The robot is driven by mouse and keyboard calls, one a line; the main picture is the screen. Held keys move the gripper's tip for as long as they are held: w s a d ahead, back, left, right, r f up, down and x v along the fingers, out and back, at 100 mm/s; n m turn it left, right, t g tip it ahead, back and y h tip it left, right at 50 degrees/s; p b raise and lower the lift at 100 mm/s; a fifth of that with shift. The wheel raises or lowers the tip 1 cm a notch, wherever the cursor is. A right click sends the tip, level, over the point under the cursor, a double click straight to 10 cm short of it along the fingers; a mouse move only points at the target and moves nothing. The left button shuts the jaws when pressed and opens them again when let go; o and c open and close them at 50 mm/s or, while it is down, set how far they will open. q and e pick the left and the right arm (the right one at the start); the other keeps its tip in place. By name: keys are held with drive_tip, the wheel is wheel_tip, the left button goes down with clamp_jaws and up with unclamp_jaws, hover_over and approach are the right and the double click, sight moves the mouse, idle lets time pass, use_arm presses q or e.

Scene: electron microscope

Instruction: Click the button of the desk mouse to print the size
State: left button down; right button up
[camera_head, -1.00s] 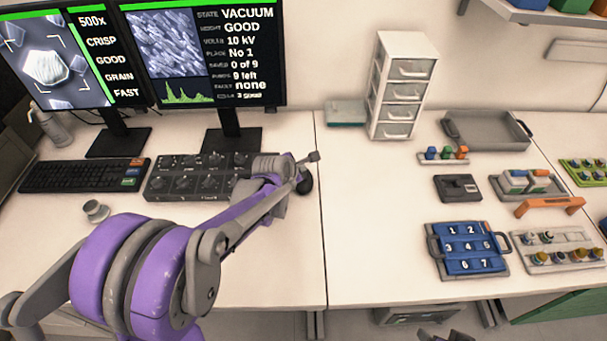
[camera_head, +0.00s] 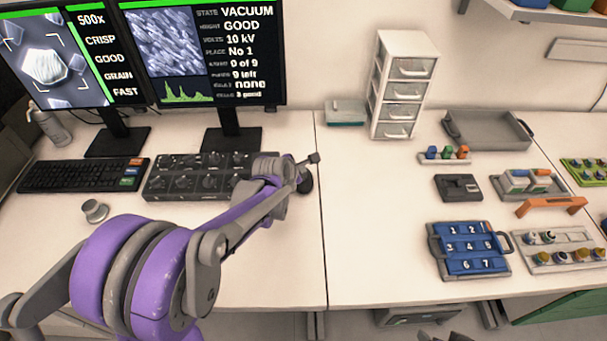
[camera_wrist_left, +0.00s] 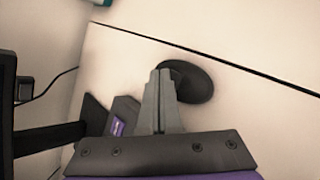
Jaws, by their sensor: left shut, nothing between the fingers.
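The desk mouse (camera_head: 306,183) is a small dark rounded shape on the white desk, right of the control panel. It is partly hidden behind my left gripper (camera_head: 314,158) in the head view. The left wrist view shows the dark mouse (camera_wrist_left: 190,82) just beside and partly behind the fingertips of my left gripper (camera_wrist_left: 160,76). The fingers are shut and hold nothing. I cannot tell whether they touch the mouse. The right monitor (camera_head: 200,50) shows state text and a grey image. My right gripper is not clearly seen.
A dark control panel with knobs (camera_head: 185,183) and a keyboard (camera_head: 75,175) lie left of the mouse. The left monitor (camera_head: 55,55) stands behind. A white drawer unit (camera_head: 400,90) and a blue numbered tray (camera_head: 468,247) are to the right. The desk in front of the mouse is clear.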

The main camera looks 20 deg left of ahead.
use_arm(q)
drive_tip(key=shift+f+b, duration=0.3)
drive_tip(key=shift+f, duration=0.1)
idle(0.3)
drive_tip(key=shift+r, duration=0.1)
drive_tip(key=shift+r+p, duration=0.55)
drive_tip(key=shift+r, duration=0.15)
drive_tip(key=shift+r+p, duration=1.7)
drive_tip(key=shift+r, duration=0.85)
